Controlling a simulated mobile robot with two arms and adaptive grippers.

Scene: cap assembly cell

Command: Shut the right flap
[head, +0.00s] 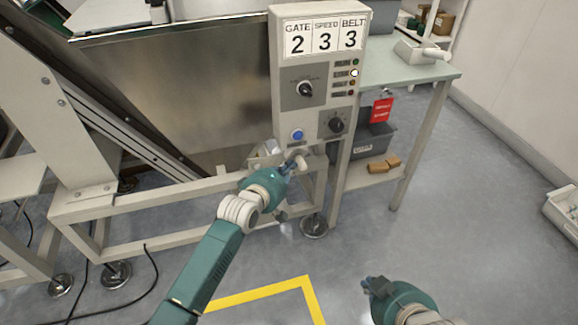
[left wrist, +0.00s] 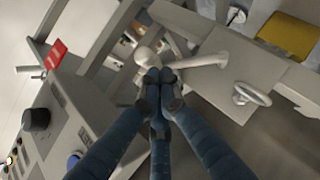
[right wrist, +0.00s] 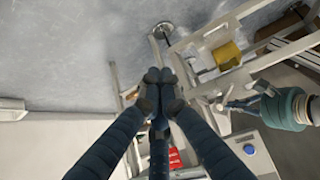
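No part is clearly recognisable as the right flap; a small grey angled metal piece (head: 266,150) shows under the control box. Beside it is a pale lever with a rounded end (head: 299,153). My left gripper (head: 291,167) is at this lever, its fingers together. In the left wrist view the fingertips (left wrist: 159,76) lie in front of the lever (left wrist: 205,61) and its white knob (left wrist: 146,57); whether they touch is unclear. A grey panel with a loop handle (left wrist: 252,95) is nearby. My right gripper (head: 372,285) is shut and empty above the floor, away from the machine.
The control box (head: 317,65) with dials and a blue button stands directly above my left gripper. The machine's pale frame (head: 150,205) is to its left. A side table (head: 410,75) with a grey bin (head: 372,142) below is to the right. The right floor is mostly free.

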